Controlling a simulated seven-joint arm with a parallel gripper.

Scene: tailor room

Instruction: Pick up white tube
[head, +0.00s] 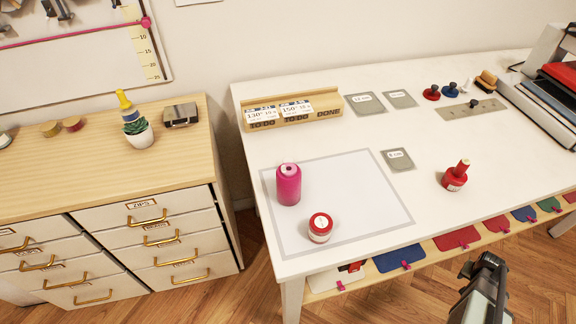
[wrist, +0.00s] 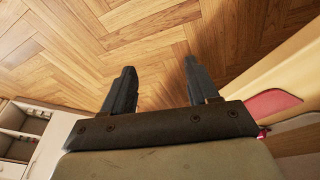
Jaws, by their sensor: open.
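I cannot make out a plainly white tube in either view. On the white table (head: 240,98) stand a pink spool-like cylinder with a pale top (head: 288,186), a short red jar with a white label (head: 320,228) and a red bottle with a narrow top (head: 455,176). My gripper (head: 483,264) is at the lower right of the head view, in front of the table's near edge and apart from these things. In the wrist view my gripper (wrist: 160,68) is open, with nothing between its fingers and wooden floor beyond them.
A wooden holder with cards (head: 292,112) stands at the table's back left. Stamps (head: 432,92) and a stack of flat things (head: 555,80) are at the back right. A shelf with coloured pieces (head: 400,257) runs under the front edge. The table's middle is mostly clear.

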